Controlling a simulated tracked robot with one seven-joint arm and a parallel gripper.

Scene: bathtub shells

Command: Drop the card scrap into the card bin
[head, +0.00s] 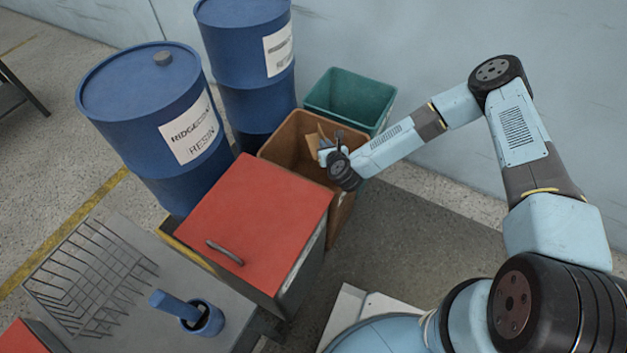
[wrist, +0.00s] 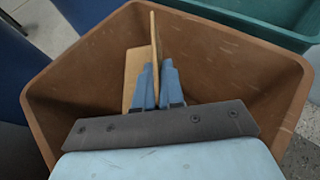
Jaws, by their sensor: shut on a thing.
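The card scrap (wrist: 153,50) is a thin tan piece, seen nearly edge-on in the wrist view with a tan face to its left. My gripper (wrist: 157,72) is shut on it with blue fingers. The card bin looks to be the brown bin (wrist: 230,65), which fills most of the wrist view around the scrap. In the head view the brown bin (head: 283,148) stands between the blue drums and my arm. The scrap (head: 316,142) and my gripper (head: 322,149) are over its opening there. Whether the scrap is below the rim is hard to tell.
A green bin (head: 350,98) stands behind the brown one. Two blue drums (head: 150,110) are at the left. A red-topped box (head: 255,220) stands in front of the brown bin. A bench (head: 140,300) with a wire rack and blue cup is at front left.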

